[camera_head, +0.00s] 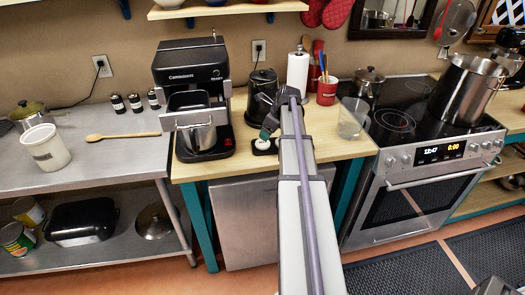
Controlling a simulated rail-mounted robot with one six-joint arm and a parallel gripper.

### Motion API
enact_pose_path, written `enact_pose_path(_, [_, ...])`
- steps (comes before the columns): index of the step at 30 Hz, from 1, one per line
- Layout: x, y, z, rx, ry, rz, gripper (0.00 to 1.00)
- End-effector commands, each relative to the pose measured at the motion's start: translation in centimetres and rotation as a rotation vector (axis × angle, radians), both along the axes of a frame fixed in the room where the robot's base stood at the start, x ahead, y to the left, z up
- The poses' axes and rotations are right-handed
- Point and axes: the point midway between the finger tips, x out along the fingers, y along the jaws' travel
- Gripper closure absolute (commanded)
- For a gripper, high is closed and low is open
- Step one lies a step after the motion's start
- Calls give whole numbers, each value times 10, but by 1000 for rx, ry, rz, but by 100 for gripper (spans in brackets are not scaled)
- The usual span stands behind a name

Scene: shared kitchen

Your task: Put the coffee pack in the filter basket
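The black coffee machine (190,65) stands on the wooden counter, left of my arm. Its filter basket (187,101) appears slid out at the front, above a metal pot (197,136). A small round white item (261,144), possibly the coffee pack, lies on a small black tray (258,152) right of the machine. My gripper (266,131) is just above this white item, small and dark. Its fingers are too small to show whether they are open, and I cannot tell whether they touch the item. My arm hides part of the counter to the right.
A black kettle (262,84) and a paper roll (298,70) stand behind my gripper. A red mug (326,93) and clear pitcher (352,118) are to the right, beside the stove (425,150). The left metal table (95,163) holds a wooden spoon (122,136) and white tub (45,147).

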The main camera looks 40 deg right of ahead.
Motion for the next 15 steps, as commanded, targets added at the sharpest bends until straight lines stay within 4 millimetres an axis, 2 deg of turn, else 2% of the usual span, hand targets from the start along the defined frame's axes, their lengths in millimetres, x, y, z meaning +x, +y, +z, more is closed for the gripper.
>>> enact_pose_path(1, [4, 1, -19, 0, 0, 1, 24])
enact_pose_path(7, [7, 3, -21, -1, 0, 2, 24])
enact_pose_path(15, [24, 8, -68, -1, 0, 2, 24])
